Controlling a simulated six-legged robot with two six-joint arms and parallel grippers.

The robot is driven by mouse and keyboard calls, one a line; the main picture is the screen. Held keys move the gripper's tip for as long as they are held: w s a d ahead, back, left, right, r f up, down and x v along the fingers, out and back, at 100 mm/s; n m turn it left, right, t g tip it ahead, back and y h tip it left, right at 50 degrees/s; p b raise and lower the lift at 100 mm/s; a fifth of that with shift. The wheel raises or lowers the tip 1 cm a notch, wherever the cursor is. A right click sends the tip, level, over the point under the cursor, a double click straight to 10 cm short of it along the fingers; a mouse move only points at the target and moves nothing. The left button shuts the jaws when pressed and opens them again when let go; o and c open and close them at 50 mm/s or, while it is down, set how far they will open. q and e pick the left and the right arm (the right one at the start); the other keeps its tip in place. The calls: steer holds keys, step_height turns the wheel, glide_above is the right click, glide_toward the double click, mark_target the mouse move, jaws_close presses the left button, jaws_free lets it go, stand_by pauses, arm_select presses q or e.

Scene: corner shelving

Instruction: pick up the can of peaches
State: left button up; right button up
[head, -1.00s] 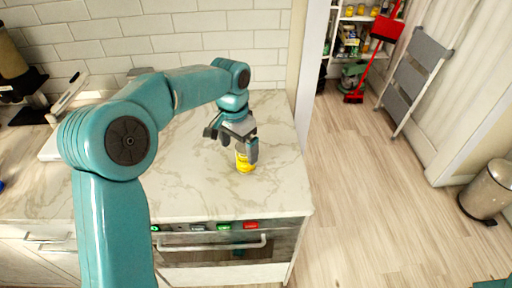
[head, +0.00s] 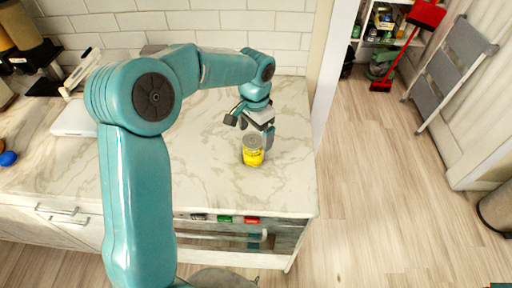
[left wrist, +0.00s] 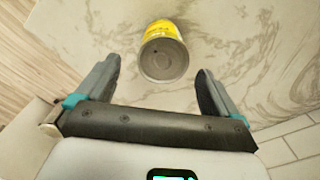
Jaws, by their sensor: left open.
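The can of peaches (head: 253,152), yellow with a grey metal top, stands upright on the marble counter near its front right. In the left wrist view the can (left wrist: 164,54) shows its top, just beyond the fingertips and roughly centred between them. My left gripper (head: 254,131) is open, just behind and above the can in the head view. In the left wrist view the open gripper (left wrist: 158,78) has its two fingers spread with nothing between them. My right gripper is not in view.
The marble counter (head: 215,185) is clear around the can. A white device (head: 75,118) lies at the left, with a blue object (head: 8,158) near it. A tiled wall stands behind. Wooden floor, a red broom and a folded step ladder (head: 450,70) lie to the right.

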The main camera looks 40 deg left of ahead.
arm_select(q)
steer(key=shift+f, duration=0.75)
steer(key=shift+s+a+f, duration=0.2)
steer(key=shift+s+f, duration=0.2)
steer(key=shift+f, duration=0.1)
steer(key=f, duration=0.1)
steer(key=f+p, duration=0.1)
steer(key=f, duration=0.1)
steer(key=f+p, duration=0.1)
steer(key=shift+w+f, duration=0.25)
steer(key=shift+f, duration=0.15)
steer(key=shift+s+a+f, duration=0.1)
steer(key=shift+s, duration=0.1)
steer(key=shift+w, duration=0.1)
steer(key=c, duration=0.4)
steer(key=shift+w, duration=0.1)
steer(key=c, duration=1)
steer(key=shift+o, duration=0.2)
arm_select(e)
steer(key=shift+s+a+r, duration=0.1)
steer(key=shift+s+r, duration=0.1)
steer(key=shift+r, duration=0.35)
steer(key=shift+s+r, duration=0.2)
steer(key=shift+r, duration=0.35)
